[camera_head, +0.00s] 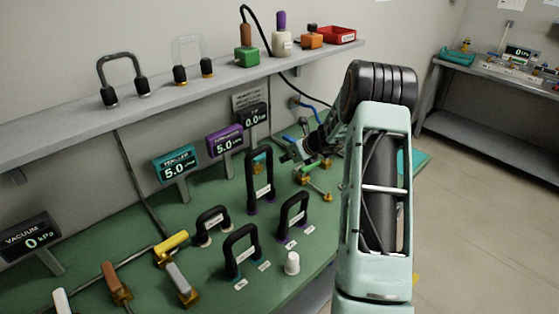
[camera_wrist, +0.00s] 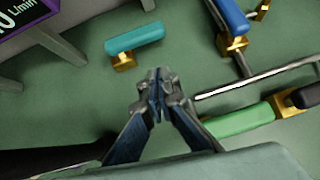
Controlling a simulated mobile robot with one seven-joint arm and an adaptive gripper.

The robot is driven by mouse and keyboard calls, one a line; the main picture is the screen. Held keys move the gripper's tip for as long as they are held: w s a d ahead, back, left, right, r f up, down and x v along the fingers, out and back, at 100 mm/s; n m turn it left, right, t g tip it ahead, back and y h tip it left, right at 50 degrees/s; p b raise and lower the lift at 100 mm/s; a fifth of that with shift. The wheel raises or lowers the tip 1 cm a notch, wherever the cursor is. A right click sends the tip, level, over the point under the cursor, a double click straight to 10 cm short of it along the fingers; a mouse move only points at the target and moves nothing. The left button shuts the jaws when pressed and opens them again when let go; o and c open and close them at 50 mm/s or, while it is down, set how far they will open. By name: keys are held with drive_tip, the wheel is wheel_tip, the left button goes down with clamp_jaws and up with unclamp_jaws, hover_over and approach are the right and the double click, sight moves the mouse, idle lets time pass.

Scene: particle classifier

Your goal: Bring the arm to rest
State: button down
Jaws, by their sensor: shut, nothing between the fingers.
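My gripper (camera_wrist: 158,90) is shut and empty in the wrist view, its fingertips together above the green bench (camera_wrist: 65,95). A teal valve handle (camera_wrist: 134,38) on a brass body lies just beyond the tips. A blue handle (camera_wrist: 229,16) and a green handle (camera_wrist: 245,120) lie to the right. In the head view my gripper (camera_head: 287,157) is small and partly lost among the fittings. My arm (camera_head: 378,200) rises on the right and bends over at the dark elbow joint, reaching left over the bench.
A tall black loop handle (camera_head: 260,182) stands close to my gripper. Gauges stand along the back, including a teal one (camera_head: 176,165) and a purple one (camera_head: 225,141). A shelf (camera_head: 190,92) with loops and bottles overhangs. The floor (camera_head: 475,190) at right is clear.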

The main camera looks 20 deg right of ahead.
drive_tip(key=v, duration=0.7)
drive_tip(key=shift+d+r, duration=0.3)
drive_tip(key=shift+d, duration=0.05)
drive_tip(key=s+a+r+n+h+p, duration=0.1)
drive_tip(key=s+a+r+n, duration=0.1)
drive_tip(key=s+r+n, duration=0.35)
drive_tip(key=s+a+r+n+h+p, duration=0.1)
drive_tip(key=s+a+r+n, duration=0.1)
drive_tip(key=r+n, duration=0.55)
drive_tip(key=s+a+r+n+h+p, duration=0.1)
drive_tip(key=s+a+r+n, duration=0.3)
drive_tip(key=r, duration=0.4)
drive_tip(key=s+a+r+n+y+p, duration=0.3)
drive_tip(key=s+a+r+n+y, duration=0.15)
drive_tip(key=s+a+n, duration=0.75)
drive_tip(key=s+n+g+h+p, duration=0.2)
drive_tip(key=s+n+g+h, duration=0.1)
drive_tip(key=s, duration=1.1)
drive_tip(key=shift+d+n+h, duration=0.25)
drive_tip(key=shift+n+h, duration=0.05)
drive_tip(key=shift+h, duration=0.25)
